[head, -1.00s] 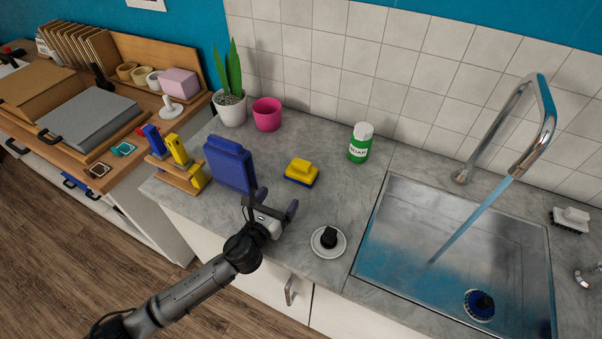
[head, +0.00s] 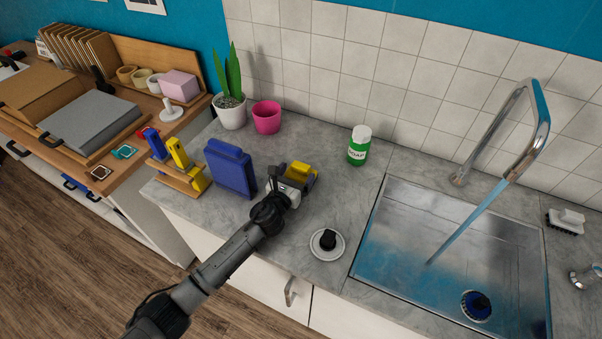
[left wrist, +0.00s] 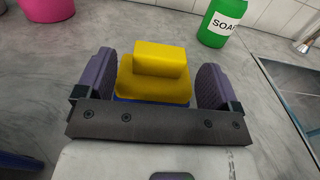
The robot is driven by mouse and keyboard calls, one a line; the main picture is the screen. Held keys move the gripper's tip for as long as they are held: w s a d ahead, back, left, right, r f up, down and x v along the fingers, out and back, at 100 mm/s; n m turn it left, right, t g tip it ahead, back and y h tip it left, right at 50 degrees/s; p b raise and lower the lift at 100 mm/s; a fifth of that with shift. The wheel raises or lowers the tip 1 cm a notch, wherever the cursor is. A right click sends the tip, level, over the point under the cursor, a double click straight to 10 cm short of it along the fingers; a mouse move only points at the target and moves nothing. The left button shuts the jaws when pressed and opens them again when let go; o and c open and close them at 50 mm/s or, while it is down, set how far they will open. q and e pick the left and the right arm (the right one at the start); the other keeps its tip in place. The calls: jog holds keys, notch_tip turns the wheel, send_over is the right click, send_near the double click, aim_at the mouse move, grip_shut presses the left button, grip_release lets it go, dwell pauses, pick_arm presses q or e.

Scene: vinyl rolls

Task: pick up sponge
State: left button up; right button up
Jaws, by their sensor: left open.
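The sponge (head: 302,170) is yellow with a blue underside and a raised yellow grip on top. It lies on the grey counter between the blue holder and the soap bottle. In the left wrist view the sponge (left wrist: 154,75) sits between the two purple fingers of my left gripper (left wrist: 154,82), with a finger on each side. The fingers are open and seem apart from its sides. In the head view my left gripper (head: 291,181) covers the sponge's near part. My right gripper is not in view.
A blue upright holder (head: 231,168) stands close left of the gripper. A green soap bottle (head: 358,147) and the sink (head: 450,215) are to the right. A pink pot (head: 266,117) is behind, and a round black knob (head: 327,241) is in front.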

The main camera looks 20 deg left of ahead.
aim_at(299, 167)
pick_arm(q)
jog(key=shift+w+d, duration=0.1)
jog(key=shift+w, duration=1.25)
jog(key=shift+c, duration=0.2)
jog(key=c, duration=1)
jog(key=shift+r, duration=0.7)
notch_tip(299, 167, up, 3)
jog(key=shift+p, duration=0.45)
jog(key=d+r, duration=0.2)
jog(key=d, duration=0.2)
jog(key=d+r+b, duration=0.1)
jog(key=d+r, duration=0.1)
jog(key=d, duration=0.1)
jog(key=w+d+r+b, duration=0.1)
jog(key=d+r, duration=0.1)
jog(key=d, duration=0.2)
jog(key=shift+d+r, duration=0.25)
jog(key=shift+d, duration=0.05)
jog(key=shift+a, duration=0.1)
